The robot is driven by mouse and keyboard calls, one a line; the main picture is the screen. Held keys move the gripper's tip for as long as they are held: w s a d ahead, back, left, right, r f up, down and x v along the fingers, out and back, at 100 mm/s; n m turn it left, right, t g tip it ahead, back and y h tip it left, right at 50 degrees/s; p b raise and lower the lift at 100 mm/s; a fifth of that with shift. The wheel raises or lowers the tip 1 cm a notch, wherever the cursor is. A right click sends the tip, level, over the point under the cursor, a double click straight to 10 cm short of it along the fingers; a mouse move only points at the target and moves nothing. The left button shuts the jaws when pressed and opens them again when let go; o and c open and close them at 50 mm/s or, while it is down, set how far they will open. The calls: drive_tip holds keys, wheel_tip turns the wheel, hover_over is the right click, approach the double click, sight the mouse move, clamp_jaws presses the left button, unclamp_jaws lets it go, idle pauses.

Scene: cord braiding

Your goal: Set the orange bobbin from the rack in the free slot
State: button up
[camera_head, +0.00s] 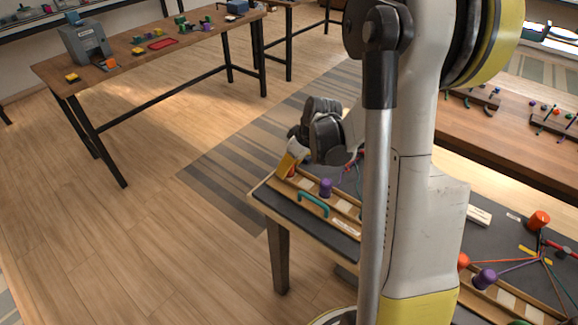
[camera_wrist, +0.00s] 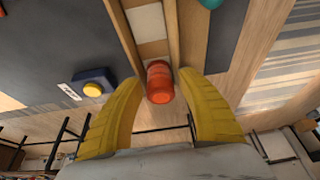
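The orange bobbin (camera_wrist: 159,82) stands at the end of the wooden rack (camera_wrist: 175,30) in the wrist view. My gripper (camera_wrist: 160,80) is open, with one yellow finger on each side of the bobbin and narrow gaps seeming to show. In the head view my gripper (camera_head: 291,160) is at the far left end of the rack (camera_head: 345,213), hiding most of this bobbin (camera_head: 291,172). A purple bobbin (camera_head: 325,187) stands farther along the rack. The braiding stand at lower right holds corded orange (camera_head: 540,220) and purple (camera_head: 484,278) bobbins. I cannot make out the free slot; my arm hides part of the table.
A dark blue box with a yellow button (camera_wrist: 93,89) is beside the rack in the wrist view. A white block (camera_head: 479,215) lies on the dark mat. The floor left of the table is clear.

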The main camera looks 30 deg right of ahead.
idle(0.3)
drive_tip(key=v, duration=1.2)
drive_tip(key=s+a+r+m+t, duration=0.1)
drive_tip(key=s+a+r+m, duration=0.1)
drive_tip(key=s+a, duration=0.4)
drive_tip(key=s+a+r+m+t+h, duration=0.1)
drive_tip(key=s+a+r+m, duration=0.1)
drive_tip(key=s+a, duration=0.5)
drive_tip(key=shift+s+a+r+t+h, duration=0.15)
drive_tip(key=shift+a+r+t+h, duration=0.4)
drive_tip(key=shift+a, duration=1.5)
drive_tip(key=shift+r+y, duration=0.2)
drive_tip(key=shift+y, duration=0.05)
